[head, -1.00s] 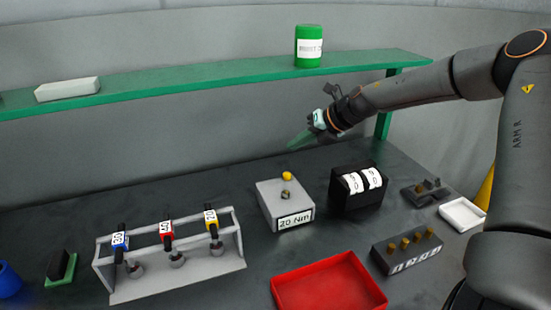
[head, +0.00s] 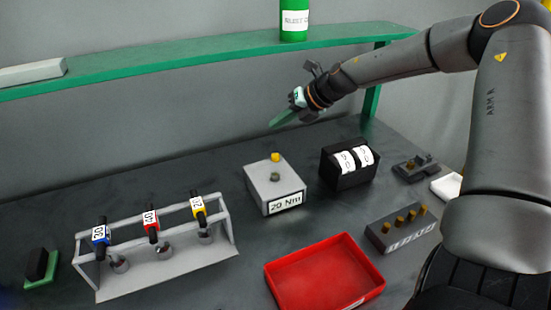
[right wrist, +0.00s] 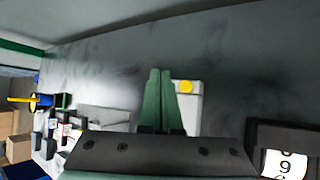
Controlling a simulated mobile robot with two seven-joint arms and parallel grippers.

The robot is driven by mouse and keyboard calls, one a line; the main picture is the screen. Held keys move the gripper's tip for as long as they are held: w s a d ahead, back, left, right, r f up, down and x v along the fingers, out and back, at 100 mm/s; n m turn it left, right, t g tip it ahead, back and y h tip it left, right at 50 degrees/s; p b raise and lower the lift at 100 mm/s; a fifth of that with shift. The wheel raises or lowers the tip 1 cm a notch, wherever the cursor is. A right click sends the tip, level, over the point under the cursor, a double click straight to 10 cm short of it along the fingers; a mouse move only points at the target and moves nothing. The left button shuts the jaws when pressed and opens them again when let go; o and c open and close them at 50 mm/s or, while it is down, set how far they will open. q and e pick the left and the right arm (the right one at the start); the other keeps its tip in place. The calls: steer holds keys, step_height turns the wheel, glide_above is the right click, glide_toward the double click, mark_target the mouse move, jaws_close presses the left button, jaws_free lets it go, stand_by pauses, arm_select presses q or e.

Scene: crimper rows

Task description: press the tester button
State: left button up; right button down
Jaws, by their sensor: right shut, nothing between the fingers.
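The tester is a grey box (head: 261,193) with a "20 Nm" label on its front, standing on the dark bench. On its top are a yellow button (head: 275,157) toward the back and a small dark socket (head: 275,177) in front of it. My right gripper (head: 273,124) is above and behind the tester, its green fingers closed together and empty, apart from the button. In the right wrist view the closed green fingers (right wrist: 158,95) point beside the yellow button (right wrist: 186,87), which shows just to their right. My left gripper is not in view.
A rack (head: 165,272) with three labelled drivers stands at the left. A black box with white number dials (head: 347,168) stands right of the tester. A red tray (head: 325,275) lies in front. A green shelf (head: 180,64) runs behind, above the bench.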

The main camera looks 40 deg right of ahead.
steer(key=b, duration=0.3)
glide_above(276, 157)
steer(key=f, duration=0.4)
steer(key=shift+s+d+f, duration=0.25)
steer(key=shift+s+d, duration=0.05)
steer(key=shift+f+b, duration=0.7)
steer(key=shift+f, duration=0.5)
arm_select(q)
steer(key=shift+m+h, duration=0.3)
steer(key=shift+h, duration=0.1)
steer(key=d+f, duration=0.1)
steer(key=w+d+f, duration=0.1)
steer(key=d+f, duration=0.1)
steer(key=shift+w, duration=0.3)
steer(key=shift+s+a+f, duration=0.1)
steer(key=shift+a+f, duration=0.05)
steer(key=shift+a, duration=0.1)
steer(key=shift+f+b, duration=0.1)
steer(key=shift+b, duration=0.2)
arm_select(e)
steer(key=shift+f, duration=0.1)
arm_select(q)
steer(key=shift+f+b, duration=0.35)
arm_select(e)
steer(key=shift+f, duration=0.3)
